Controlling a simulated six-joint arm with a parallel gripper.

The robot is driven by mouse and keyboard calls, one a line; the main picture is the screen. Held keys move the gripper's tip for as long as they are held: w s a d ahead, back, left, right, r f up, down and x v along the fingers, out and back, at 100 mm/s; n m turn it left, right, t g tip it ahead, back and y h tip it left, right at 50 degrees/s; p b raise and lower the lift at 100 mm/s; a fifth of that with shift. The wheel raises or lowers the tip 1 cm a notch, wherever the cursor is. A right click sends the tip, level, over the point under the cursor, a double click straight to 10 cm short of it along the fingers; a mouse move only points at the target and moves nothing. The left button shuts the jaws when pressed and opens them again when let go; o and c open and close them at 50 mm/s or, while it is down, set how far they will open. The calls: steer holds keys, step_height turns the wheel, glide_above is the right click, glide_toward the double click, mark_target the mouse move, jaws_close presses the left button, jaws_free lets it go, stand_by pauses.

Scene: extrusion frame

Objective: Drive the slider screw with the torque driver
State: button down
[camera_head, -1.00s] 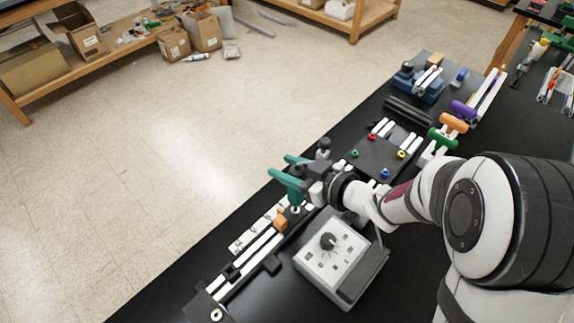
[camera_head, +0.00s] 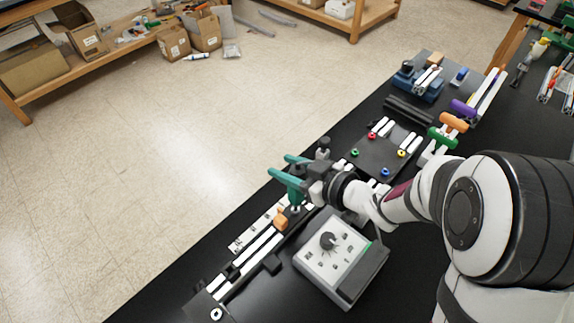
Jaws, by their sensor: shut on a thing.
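My gripper (camera_head: 297,178) is at the middle of the bench's left edge, above the rail assembly. Two teal arms stick out left from it with a gap between them. The lower one leads down to a short upright part (camera_head: 295,206), which I take for the torque driver in my grip. Its tip is just above or touching the rail beside an orange block (camera_head: 281,219), apparently the slider. The screw is too small or hidden to make out. White rails (camera_head: 250,250) run toward the lower left on a dark base.
A grey control box (camera_head: 335,247) with a black knob stands right of the rails, close under my arm. A dark plate (camera_head: 385,152) with coloured rings lies beyond. Purple (camera_head: 463,108), orange (camera_head: 454,122) and green (camera_head: 443,138) handles stand at the right. A black-knobbed post (camera_head: 323,148) rises behind my gripper.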

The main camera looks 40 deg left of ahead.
steer(key=shift+r, duration=1.5)
steer(key=shift+r, duration=1.5)
